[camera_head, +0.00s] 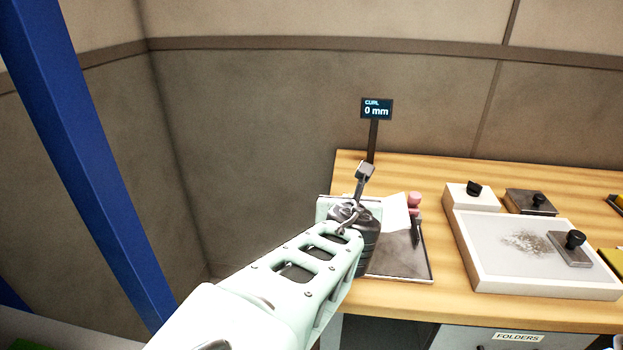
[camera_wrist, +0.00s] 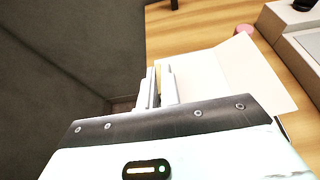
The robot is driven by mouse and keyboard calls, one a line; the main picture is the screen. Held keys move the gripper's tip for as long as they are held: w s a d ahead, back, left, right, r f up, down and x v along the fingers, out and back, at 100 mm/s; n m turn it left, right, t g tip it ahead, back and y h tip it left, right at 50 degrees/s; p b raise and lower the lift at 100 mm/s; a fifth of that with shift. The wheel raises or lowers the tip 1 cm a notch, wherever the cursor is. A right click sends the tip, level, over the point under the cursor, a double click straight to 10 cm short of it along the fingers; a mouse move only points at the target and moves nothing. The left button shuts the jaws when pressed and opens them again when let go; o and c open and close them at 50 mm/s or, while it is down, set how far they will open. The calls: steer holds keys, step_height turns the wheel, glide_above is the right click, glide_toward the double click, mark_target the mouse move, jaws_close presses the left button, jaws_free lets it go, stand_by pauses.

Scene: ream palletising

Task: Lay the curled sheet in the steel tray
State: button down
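The white sheet (camera_head: 396,215) shows just right of my gripper in the head view, above or on the far part of a flat, dark steel tray (camera_head: 402,262). My arm and wrist hide the tray's left part in the head view.
A small display (camera_head: 376,109) reads "CURL 0 mm". A pink cylinder (camera_head: 414,199) stands behind the tray.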

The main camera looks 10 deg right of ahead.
step_height(320, 180, down, 10)
steer(key=shift+r, duration=0.1)
stand_by(0.4)
steer(key=c, duration=1.6)
jaws_free()
